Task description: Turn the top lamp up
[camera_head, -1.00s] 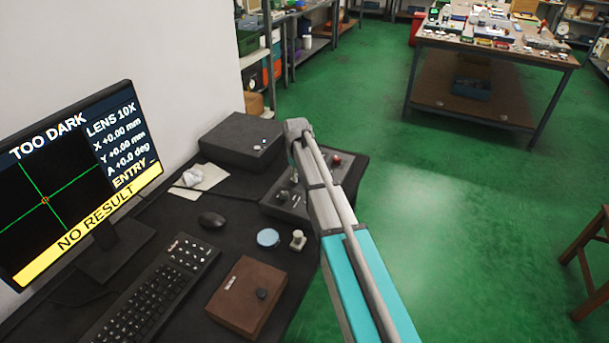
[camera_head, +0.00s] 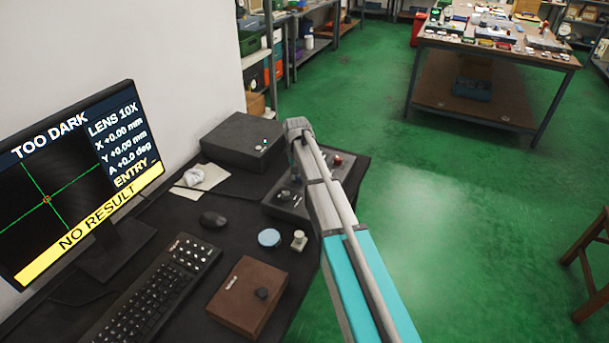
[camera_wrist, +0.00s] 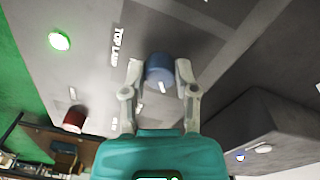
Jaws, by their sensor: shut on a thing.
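In the wrist view, my gripper (camera_wrist: 159,76) is shut on a blue knob (camera_wrist: 159,66), one finger on each side. The knob has a white mark on its side and stands on a grey panel (camera_wrist: 205,45) beside a "TOP LAMP" label (camera_wrist: 117,47). In the head view, my arm reaches over the control box (camera_head: 283,204) on the dark desk and hides most of the gripper and the knob. The monitor (camera_head: 50,195) reads "TOO DARK" and "NO RESULT", with green cross lines over a nearly black picture.
The panel also carries a red knob (camera_wrist: 74,119) and a lit green button (camera_wrist: 59,41). A dark box (camera_head: 241,140) stands behind the control box. A keyboard (camera_head: 155,292), mouse (camera_head: 213,219) and brown box (camera_head: 247,296) lie nearer. Green floor is open to the right.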

